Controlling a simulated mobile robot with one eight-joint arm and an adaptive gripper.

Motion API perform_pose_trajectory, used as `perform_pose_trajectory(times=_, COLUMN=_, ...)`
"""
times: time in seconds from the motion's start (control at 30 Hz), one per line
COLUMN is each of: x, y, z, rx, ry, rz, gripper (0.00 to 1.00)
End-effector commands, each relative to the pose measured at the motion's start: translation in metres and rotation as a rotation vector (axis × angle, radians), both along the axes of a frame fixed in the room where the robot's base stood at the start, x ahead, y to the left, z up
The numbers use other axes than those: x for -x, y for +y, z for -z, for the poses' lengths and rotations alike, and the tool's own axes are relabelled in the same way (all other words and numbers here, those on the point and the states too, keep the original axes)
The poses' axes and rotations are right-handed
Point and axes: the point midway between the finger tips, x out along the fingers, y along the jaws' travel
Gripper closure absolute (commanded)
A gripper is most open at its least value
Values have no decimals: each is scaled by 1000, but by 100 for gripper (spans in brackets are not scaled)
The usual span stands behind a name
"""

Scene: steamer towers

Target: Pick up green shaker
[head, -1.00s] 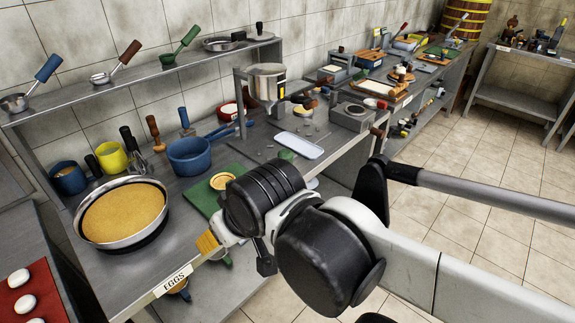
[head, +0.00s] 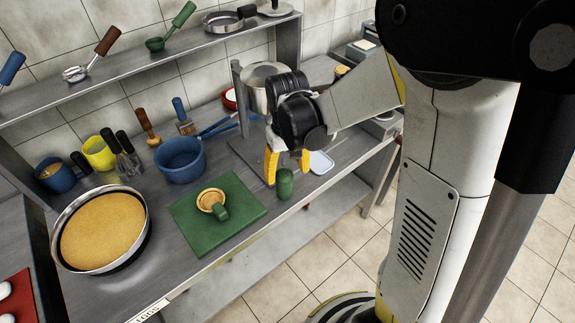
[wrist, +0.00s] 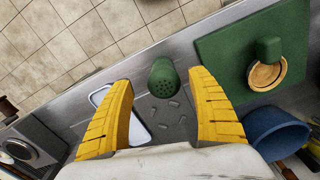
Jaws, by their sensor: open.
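The green shaker (head: 285,184) stands upright near the front edge of the metal counter, just right of the green cutting board. In the wrist view the shaker (wrist: 164,77) shows its holed top and lies between the two yellow fingers, with gaps on both sides. My gripper (head: 286,165) is open and empty, its fingers pointing down beside and above the shaker. It also shows in the wrist view (wrist: 161,112). I cannot tell from the pictures how far the fingertips are above the counter.
A white tray (head: 321,162) lies to the right. Small grey pieces (wrist: 160,110) lie near the shaker.

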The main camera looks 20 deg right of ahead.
Motion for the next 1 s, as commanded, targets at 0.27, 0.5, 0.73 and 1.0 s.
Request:
perform_pose_trajectory(times=0.27, x=-1, y=0, z=42, rx=0, ry=-2, rz=0, gripper=31)
perform_pose_trajectory(times=0.5, x=-6, y=1, z=62, rx=0, ry=-2, rz=0, gripper=31)
perform_pose_trajectory(times=0.73, x=-11, y=2, z=95, rx=0, ry=-3, rz=0, gripper=31)
perform_pose_trajectory(times=1.0, x=-11, y=2, z=94, rx=0, ry=-3, rz=0, gripper=45)
